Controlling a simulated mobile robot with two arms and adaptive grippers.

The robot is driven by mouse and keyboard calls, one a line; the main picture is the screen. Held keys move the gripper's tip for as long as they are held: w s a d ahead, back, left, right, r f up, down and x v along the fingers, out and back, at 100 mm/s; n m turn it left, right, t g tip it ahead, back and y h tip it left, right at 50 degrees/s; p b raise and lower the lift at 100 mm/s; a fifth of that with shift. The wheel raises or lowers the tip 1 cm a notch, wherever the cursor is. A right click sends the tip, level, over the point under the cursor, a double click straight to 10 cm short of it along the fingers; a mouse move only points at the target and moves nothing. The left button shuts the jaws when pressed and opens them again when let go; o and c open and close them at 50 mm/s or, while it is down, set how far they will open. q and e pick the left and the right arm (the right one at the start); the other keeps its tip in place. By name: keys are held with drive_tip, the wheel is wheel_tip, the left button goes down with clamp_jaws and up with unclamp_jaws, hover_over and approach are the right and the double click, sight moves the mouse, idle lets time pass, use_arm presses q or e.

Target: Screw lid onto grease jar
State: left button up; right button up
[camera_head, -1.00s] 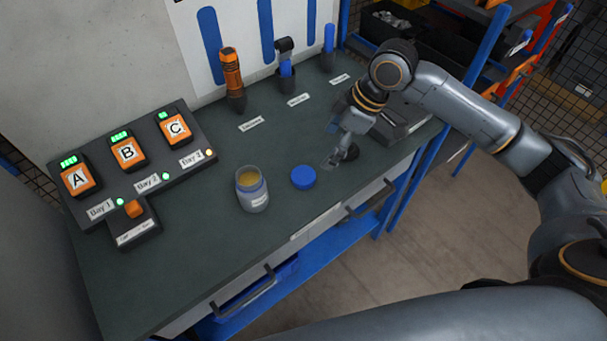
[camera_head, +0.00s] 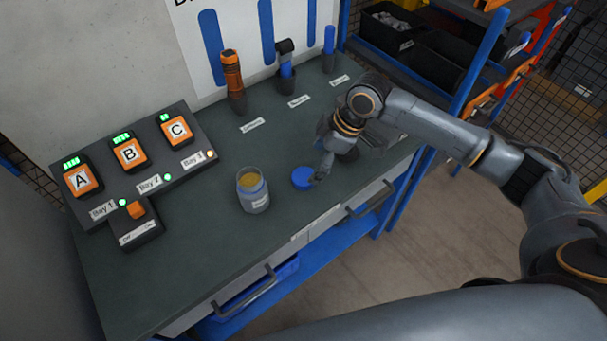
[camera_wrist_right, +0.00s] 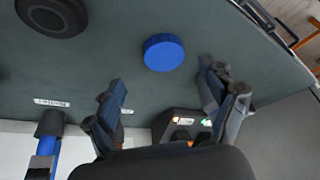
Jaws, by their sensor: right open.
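The grease jar (camera_head: 253,192) stands upright and open on the bench, with yellowish grease showing inside. Its blue lid (camera_head: 302,178) lies flat on the bench just to the right of the jar, apart from it. The lid also shows in the right wrist view (camera_wrist_right: 163,54), beyond the fingertips. My right gripper (camera_head: 322,172) is at the lid's right side in the head view, and partly overlaps its edge. In the right wrist view my right gripper (camera_wrist_right: 167,94) has its fingers spread wide with nothing between them. My left gripper is not in view.
A control box (camera_head: 135,152) with A, B and C modules stands left of the jar. An orange-handled tool (camera_head: 232,76) and blue-handled tools (camera_head: 286,66) stand at the back. A dark round object (camera_wrist_right: 52,14) lies on the bench. The bench front around the jar is clear.

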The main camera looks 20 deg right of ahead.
sight(304, 176)
drive_tip(key=shift+a+f, duration=0.1)
drive_tip(key=shift+f, duration=0.1)
drive_tip(key=shift+f, duration=0.1)
drive_tip(key=x, duration=0.2)
drive_tip(key=p+x, duration=0.1)
drive_tip(key=x, duration=0.1)
drive_tip(key=shift+a+f+p, duration=0.1)
drive_tip(key=shift+a+p, duration=0.2)
drive_tip(key=shift+a, duration=0.15)
drive_tip(key=shift+f, duration=0.25)
drive_tip(key=c, duration=0.8)
